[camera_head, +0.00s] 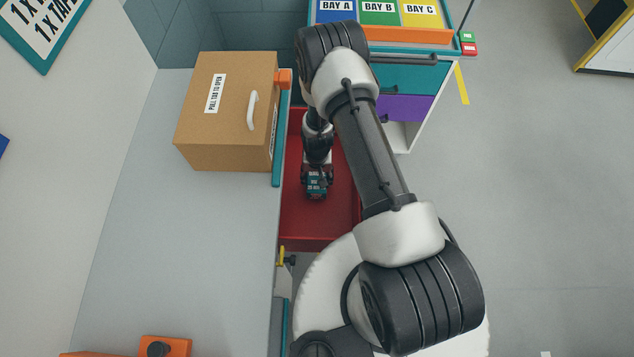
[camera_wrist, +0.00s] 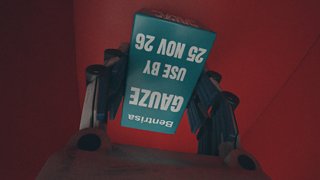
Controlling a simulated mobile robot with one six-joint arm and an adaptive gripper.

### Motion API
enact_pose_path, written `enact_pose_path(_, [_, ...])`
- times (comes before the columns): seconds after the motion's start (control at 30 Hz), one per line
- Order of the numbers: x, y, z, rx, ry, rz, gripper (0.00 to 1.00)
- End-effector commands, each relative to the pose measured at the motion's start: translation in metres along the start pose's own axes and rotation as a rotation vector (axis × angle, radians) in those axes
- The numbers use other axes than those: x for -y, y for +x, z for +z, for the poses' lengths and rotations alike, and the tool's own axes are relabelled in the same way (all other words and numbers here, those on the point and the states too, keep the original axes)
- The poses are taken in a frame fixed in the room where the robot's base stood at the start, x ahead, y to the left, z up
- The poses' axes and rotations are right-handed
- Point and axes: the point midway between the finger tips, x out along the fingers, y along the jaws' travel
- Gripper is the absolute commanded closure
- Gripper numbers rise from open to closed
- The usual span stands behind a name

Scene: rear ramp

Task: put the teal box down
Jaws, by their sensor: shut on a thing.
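The teal box (camera_wrist: 166,75) is a gauze carton with white print, upside down in the wrist view. It is between the two fingers of my gripper (camera_wrist: 160,108), which is shut on it. In the head view the teal box (camera_head: 316,186) shows small at the end of my arm, inside the red bin (camera_head: 297,228). My gripper (camera_head: 317,180) points down into that bin. Whether the box touches the bin's floor cannot be told.
A cardboard box (camera_head: 222,115) with a white handle stands on the grey counter (camera_head: 170,250) left of the bin. Behind are labelled bays (camera_head: 378,12) above teal and purple drawers (camera_head: 400,106). An orange block (camera_head: 165,346) sits at the counter's near end. Open floor lies right.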

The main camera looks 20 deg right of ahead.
Motion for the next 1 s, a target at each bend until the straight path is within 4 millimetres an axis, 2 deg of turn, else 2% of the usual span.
enact_pose_path(0.2, [0.000, 0.035, 0.001, 0.001, 0.000, 0.000, 0.74])
enact_pose_path(0.63, [0.000, 0.040, 0.000, 0.000, 0.000, 0.000, 0.74])
enact_pose_path(0.67, [0.000, 0.039, 0.000, 0.000, 0.000, 0.000, 0.44])
enact_pose_path(0.93, [0.000, 0.038, 0.000, 0.000, 0.000, 0.000, 0.26])
enact_pose_path(1.0, [0.000, 0.038, 0.000, 0.000, 0.000, 0.000, 0.26])
